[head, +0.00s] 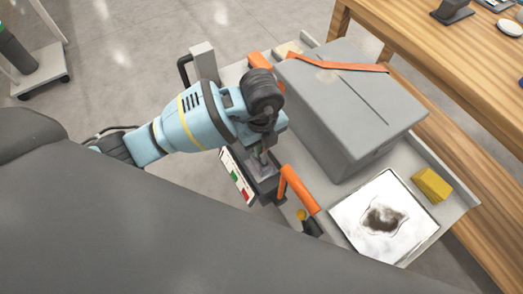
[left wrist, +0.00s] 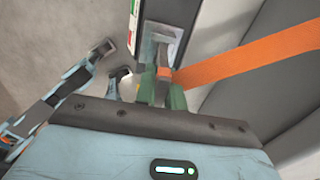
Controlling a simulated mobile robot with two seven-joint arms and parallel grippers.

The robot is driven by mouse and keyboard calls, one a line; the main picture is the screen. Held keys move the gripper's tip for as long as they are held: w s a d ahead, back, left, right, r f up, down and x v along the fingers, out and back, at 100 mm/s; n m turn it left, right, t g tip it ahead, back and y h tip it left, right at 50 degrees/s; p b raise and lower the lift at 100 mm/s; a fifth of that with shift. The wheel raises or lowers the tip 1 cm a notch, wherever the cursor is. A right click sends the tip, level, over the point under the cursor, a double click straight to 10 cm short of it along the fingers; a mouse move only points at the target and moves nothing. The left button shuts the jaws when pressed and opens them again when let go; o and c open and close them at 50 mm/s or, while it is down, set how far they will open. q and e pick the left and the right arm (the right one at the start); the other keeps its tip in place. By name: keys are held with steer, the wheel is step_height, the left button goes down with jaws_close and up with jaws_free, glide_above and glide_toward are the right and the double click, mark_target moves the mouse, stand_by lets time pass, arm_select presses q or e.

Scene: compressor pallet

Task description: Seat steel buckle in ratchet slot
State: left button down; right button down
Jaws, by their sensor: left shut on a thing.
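My left gripper (head: 262,157) points down from the light blue arm over the ratchet, beside the grey case. In the left wrist view, its green-padded fingers (left wrist: 160,94) are shut on the steel buckle (left wrist: 155,50) near the end of the orange strap (left wrist: 248,54). The buckle is at the mouth of the dark ratchet (left wrist: 168,13). I cannot tell how deep it sits, and the fingers hide part of it. The ratchet's labelled side (head: 237,177) shows in the head view. My right gripper (left wrist: 115,62) shows at the left of the wrist view with fingers apart.
The grey case (head: 350,105) stands on a pale pallet (head: 452,200), with an orange strap (head: 340,66) over its top. A stained white sheet (head: 355,200) and a yellow block (head: 432,185) lie at right. A wooden bench (head: 440,60) stands beyond.

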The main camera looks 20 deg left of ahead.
mark_target(261, 161)
arm_select(q)
steer(key=shift+f, duration=1.75)
steer(key=shift+f, duration=0.15)
steer(key=shift+s+f+b, duration=0.2)
steer(key=shift+f+b, duration=0.1)
steer(key=shift+f, duration=0.3)
steer(key=c, duration=1.6)
jaws_free()
steer(key=shift+o, duration=0.5)
steer(key=shift+w, duration=0.2)
steer(key=shift+r, duration=0.15)
